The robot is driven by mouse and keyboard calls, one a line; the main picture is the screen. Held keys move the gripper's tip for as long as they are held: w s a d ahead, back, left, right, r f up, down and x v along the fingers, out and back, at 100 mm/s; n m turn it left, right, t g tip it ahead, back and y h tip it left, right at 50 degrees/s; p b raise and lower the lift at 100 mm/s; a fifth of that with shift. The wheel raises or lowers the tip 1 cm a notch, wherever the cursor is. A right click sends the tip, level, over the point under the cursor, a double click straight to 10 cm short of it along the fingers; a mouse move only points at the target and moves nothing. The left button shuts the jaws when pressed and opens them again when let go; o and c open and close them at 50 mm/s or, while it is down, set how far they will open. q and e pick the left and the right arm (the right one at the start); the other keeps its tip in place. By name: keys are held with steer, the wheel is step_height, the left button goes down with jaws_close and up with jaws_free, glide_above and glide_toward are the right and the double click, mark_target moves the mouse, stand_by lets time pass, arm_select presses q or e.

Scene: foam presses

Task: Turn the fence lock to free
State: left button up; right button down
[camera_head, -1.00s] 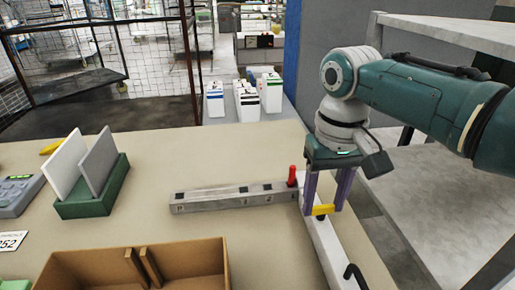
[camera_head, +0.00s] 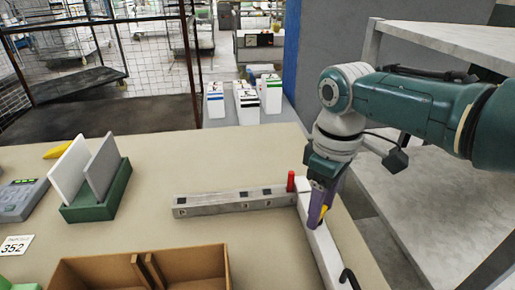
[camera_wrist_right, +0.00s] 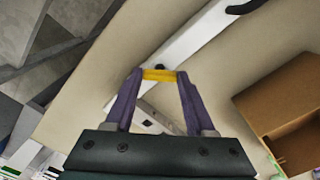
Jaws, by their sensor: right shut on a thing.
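The fence lock is a small yellow bar (camera_head: 324,213) on the long white fence (camera_head: 321,247), at the right of the table in the head view. My right gripper (camera_head: 318,217) points down over the fence, its purple fingers shut on the yellow lock. In the right wrist view the yellow lock (camera_wrist_right: 159,75) spans between the two fingertips (camera_wrist_right: 159,84), with the white fence behind it. In the head view the fingers partly hide the lock. My left gripper is not in view.
A grey rail (camera_head: 235,202) meets the fence near a red peg (camera_head: 291,181). A black hooked handle (camera_head: 348,278) is at the fence's near end. An open cardboard box (camera_head: 200,258) and a green holder with two panels (camera_head: 100,204) stand left. The middle tabletop is clear.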

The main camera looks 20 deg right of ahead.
steer(key=n, duration=0.4)
steer(key=shift+n, duration=2.8)
steer(key=shift+c, duration=1.2)
jaws_free()
